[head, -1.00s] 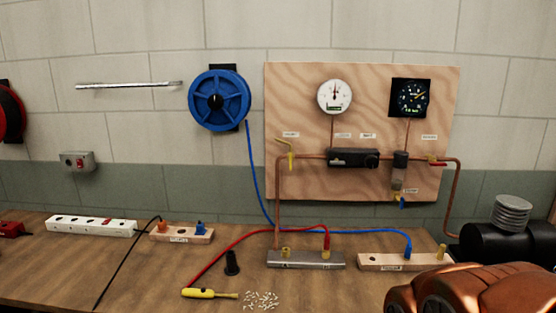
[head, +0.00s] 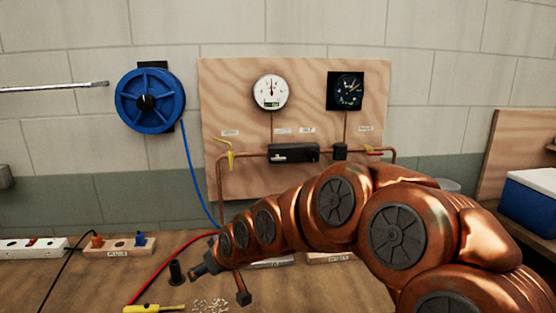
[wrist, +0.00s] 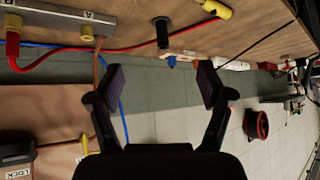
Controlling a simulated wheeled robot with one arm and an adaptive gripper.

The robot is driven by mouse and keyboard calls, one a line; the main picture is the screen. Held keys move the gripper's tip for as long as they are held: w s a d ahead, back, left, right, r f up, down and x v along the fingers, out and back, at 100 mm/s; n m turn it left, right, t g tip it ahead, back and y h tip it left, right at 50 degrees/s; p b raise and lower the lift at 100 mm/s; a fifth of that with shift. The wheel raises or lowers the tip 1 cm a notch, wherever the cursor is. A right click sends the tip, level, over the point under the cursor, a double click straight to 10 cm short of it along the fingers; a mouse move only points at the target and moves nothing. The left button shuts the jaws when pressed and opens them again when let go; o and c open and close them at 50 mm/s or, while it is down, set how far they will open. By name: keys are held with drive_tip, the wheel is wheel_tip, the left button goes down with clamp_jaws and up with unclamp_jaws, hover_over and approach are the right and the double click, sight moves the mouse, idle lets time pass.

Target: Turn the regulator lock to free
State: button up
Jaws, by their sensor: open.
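The regulator (head: 293,153) is a black block on the copper pipe of the wooden panel (head: 232,90) in the head view. Small labels sit above it, too small to read there. In the wrist view, a dark part marked LOCK (wrist: 17,160) is cut off at the lower left corner. I cannot tell the lock's exact setting. My gripper (wrist: 161,80) is open and empty, with bench and wall showing beyond its fingers. In the head view, it is low over the bench, left of and below the regulator, and my arm hides the panel's lower right.
A yellow-handled valve (head: 229,155) is left of the regulator. Two gauges (head: 270,92) (head: 345,91) are above. A blue reel (head: 150,97) hangs on the wall. A black upright piece (head: 175,272) and yellow screwdriver (head: 155,309) are on the bench. A blue box (head: 540,205) is at right.

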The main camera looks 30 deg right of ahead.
drive_tip(key=w+d+r+m+t, duration=0.1)
drive_tip(key=w+d+r+t, duration=0.15)
drive_tip(key=w, duration=0.35)
drive_tip(key=w+d+r+t, duration=0.2)
drive_tip(key=w+d, duration=0.1)
drive_tip(key=w, duration=0.4)
drive_tip(key=m+t+h, duration=0.6)
drive_tip(key=t+h, duration=0.2)
drive_tip(key=h, duration=0.3)
approach(279, 160)
drive_tip(key=x, duration=0.3)
drive_tip(key=shift+p+x, duration=1.2)
drive_tip(key=shift+x, duration=2.8)
drive_tip(key=c, duration=1.2)
